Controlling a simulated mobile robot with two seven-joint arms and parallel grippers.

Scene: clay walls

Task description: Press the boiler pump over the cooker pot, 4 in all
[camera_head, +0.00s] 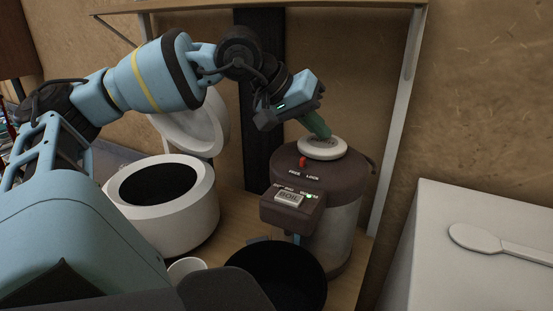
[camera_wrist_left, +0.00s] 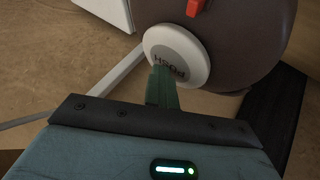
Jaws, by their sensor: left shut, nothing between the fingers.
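The boiler (camera_head: 330,218) has a brown top and a grey body. Its white round pump button (camera_head: 335,150) sits on top and shows PUSH in the left wrist view (camera_wrist_left: 185,50). My left gripper (camera_head: 322,134) is shut and empty, its green fingertips at the button, seemingly touching it. The fingertips also show in the left wrist view (camera_wrist_left: 161,76). A dark pot (camera_head: 270,262) stands below the boiler's front panel, partly hidden by my own body. My right gripper is not in view.
A white rice cooker (camera_head: 205,200) with its lid raised stands left of the boiler. A white cup (camera_head: 186,268) is in front of it. A white counter (camera_head: 430,215) with a spoon (camera_head: 480,240) is at the right. A shelf board (camera_head: 330,6) is above the arm.

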